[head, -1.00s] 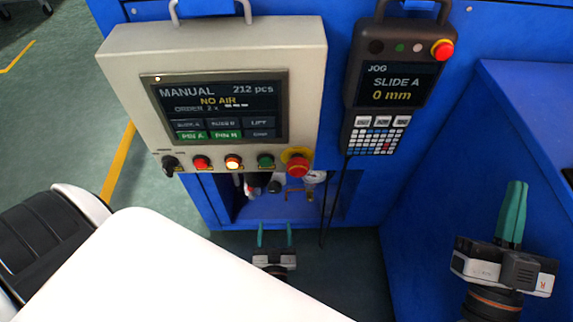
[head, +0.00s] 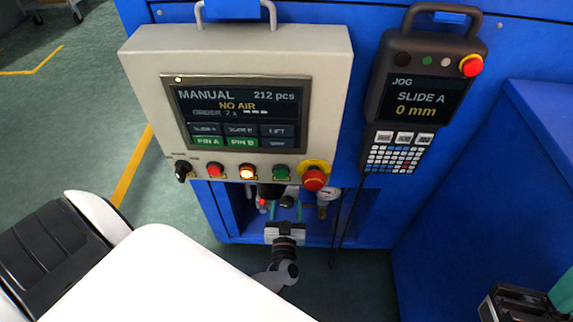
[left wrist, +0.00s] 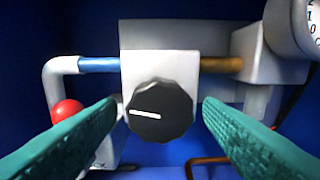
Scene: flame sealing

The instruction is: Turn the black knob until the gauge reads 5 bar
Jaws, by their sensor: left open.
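The black knob (left wrist: 160,110) sits on a grey regulator block in the left wrist view. Its white mark lies nearly horizontal. In the head view the knob (head: 287,202) is small, inside the recess under the control panel. My left gripper (left wrist: 159,106) is open, with its green fingers at either side of the knob and visible gaps between. It also shows in the head view (head: 285,214), in front of the recess. The pressure gauge (left wrist: 308,28) is cut off at the upper right; its needle cannot be read. It also shows in the head view (head: 328,194). My right gripper (head: 548,298) is partly cut off at the lower right.
The control panel (head: 140,70) overhangs the recess; its screen reads MANUAL and NO AIR. A pendant (head: 385,110) with a hanging cable is to the right. In the left wrist view, a red ball (left wrist: 67,113) and pipes surround the regulator.

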